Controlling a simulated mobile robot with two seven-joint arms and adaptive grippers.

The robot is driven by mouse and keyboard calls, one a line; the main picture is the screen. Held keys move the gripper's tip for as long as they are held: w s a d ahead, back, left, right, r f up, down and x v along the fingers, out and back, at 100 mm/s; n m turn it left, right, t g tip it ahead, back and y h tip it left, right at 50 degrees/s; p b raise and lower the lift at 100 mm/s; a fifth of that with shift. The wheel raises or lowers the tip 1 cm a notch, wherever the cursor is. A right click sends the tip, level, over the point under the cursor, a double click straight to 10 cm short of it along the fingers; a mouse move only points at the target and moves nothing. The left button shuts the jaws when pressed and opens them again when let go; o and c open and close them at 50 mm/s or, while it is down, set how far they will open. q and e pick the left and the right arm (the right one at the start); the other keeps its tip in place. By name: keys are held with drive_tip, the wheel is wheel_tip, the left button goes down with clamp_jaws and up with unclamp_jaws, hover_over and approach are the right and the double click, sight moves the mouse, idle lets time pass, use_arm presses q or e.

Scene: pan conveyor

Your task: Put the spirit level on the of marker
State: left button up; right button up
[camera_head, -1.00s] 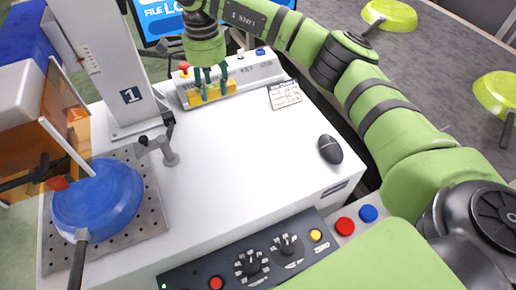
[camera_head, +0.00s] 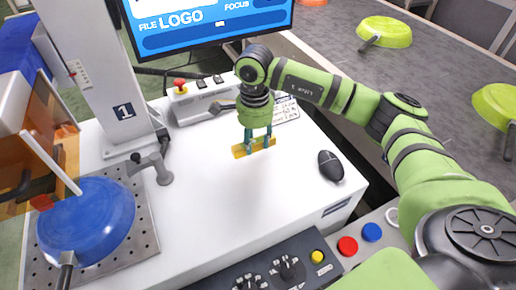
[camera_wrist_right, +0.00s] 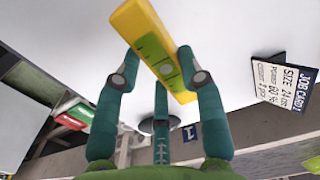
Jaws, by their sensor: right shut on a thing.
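The spirit level (camera_head: 240,151) is a yellow bar with a green vial window. My right gripper (camera_head: 259,143) is shut on it and holds it roughly level over the white worktop, left of the black mouse. The height of the gap under it is hard to judge. In the right wrist view the level (camera_wrist_right: 140,28) lies slantwise between the fingers of the right gripper (camera_wrist_right: 160,76). I cannot make out a marker that is clearly the one named in the task. My left gripper is not in view.
The white worktop (camera_head: 215,205) is clear around the level. A black mouse (camera_head: 330,166) is at its right, a job card (camera_head: 284,110) behind. A grey column (camera_head: 112,75) labelled 1 and a blue pan (camera_head: 85,220) on a perforated plate stand left. A control panel borders the front.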

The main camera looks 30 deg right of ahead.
sight(258, 151)
drive_tip(key=shift+s+d+f, duration=0.25)
drive_tip(key=shift+d+f, duration=0.05)
drive_tip(key=shift+f, duration=0.05)
drive_tip(key=shift+f+p, duration=0.4)
drive_tip(key=shift+f, duration=1.5)
drive_tip(key=shift+f, duration=0.1)
drive_tip(key=o, duration=1.2)
